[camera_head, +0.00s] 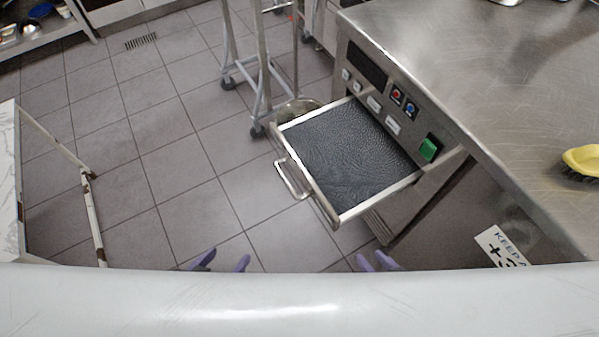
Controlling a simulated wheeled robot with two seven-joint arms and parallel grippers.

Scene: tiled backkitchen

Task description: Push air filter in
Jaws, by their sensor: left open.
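The air filter (347,158) is a flat drawer with a dark textured mesh in a metal frame. It sticks out from the front of a steel unit, pulled well out. A metal bar handle (291,179) is on its front edge. My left gripper (225,261) is open and empty above the floor, below and left of the filter in the picture. My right gripper (375,261) shows only two purple finger ends below the filter's front corner, apart from it. How far its fingers are parted is unclear. My white body edge hides the rest of both.
The steel counter (470,75) fills the right, with a yellow brush (583,161) on it. The unit's panel has a green switch (430,149) and several buttons. A wheeled metal rack (262,75) stands behind the filter. A white metal frame (60,150) stands at left; tiled floor between is clear.

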